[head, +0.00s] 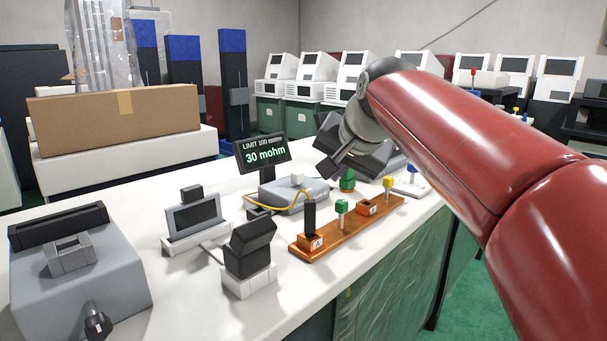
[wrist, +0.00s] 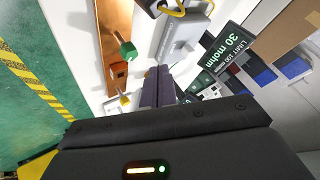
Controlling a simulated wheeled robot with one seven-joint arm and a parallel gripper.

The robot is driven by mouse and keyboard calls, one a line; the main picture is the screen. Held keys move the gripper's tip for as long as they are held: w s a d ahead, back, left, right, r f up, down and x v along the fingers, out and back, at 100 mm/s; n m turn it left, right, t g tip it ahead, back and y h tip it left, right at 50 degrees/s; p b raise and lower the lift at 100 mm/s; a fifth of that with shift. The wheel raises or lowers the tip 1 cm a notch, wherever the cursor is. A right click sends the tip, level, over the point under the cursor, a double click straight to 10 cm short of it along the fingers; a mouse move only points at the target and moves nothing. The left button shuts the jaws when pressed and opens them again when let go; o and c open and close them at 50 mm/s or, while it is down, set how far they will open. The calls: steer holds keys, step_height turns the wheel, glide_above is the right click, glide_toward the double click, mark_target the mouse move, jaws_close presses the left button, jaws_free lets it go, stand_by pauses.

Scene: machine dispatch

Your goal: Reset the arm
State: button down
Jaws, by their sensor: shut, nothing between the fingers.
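My red arm reaches in from the right in the head view. My gripper (head: 336,167) is above the white bench, near the grey meter box and the coloured knobs. In the wrist view my gripper (wrist: 158,86) has its dark fingers together, with nothing between them. The orange board (head: 345,228) below and in front of it carries a green knob (head: 341,206), a yellow knob (head: 388,182), and small orange blocks. The gripper looks apart from all of these.
A display (head: 263,152) reads 30 mohm, behind the grey box (head: 290,196) with a yellow cable. Grey and black devices (head: 75,270) occupy the bench's left. A cardboard box (head: 115,122) stands behind. Bare bench (head: 190,300) shows at the front. Green floor lies beyond the bench's edge.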

steer(key=s+d+f+n+g+h, duration=0.1)
steer(key=s+d+f, duration=0.3)
steer(key=s+f, duration=0.8)
steer(key=s+d+f+n+g+h, duration=0.1)
steer(key=s+d+f+n, duration=0.2)
steer(key=s+f, duration=0.9)
steer(key=s+d, duration=0.1)
steer(key=d, duration=0.1)
steer(key=shift+d+f+g+h, duration=0.15)
steer(key=shift+d+g+h, duration=0.15)
steer(key=shift+g+h, duration=0.1)
